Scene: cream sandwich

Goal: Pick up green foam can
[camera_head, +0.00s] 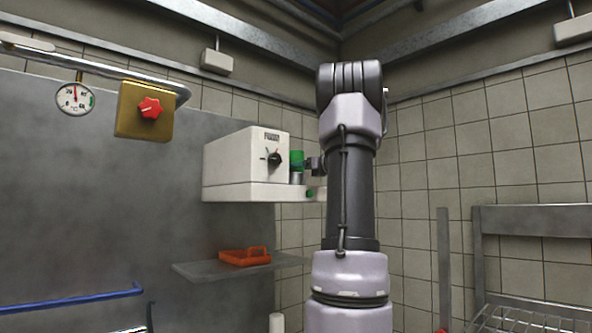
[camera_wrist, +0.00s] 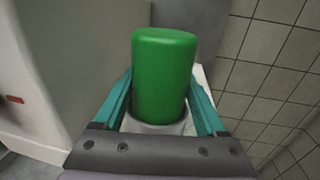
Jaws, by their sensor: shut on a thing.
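The green foam can (camera_wrist: 163,75) fills the middle of the wrist view, its rounded green top upward and a pale grey band at its lower end. My gripper (camera_wrist: 164,108) has its teal fingers on either side of the can, shut on it. In the head view the can (camera_head: 297,160) is a small green shape at the right side of the white machine, with my gripper (camera_head: 310,166) at its right. My arm hides part of what lies behind it. I cannot tell whether the can still touches the machine's ledge.
The white machine (camera_head: 240,160) with a black knob stands close left of the can. A grey shelf (camera_head: 200,271) below holds an orange tray (camera_head: 244,256). A metal rack (camera_head: 535,220) stands at the right. The tiled wall (camera_wrist: 270,60) lies right of the can.

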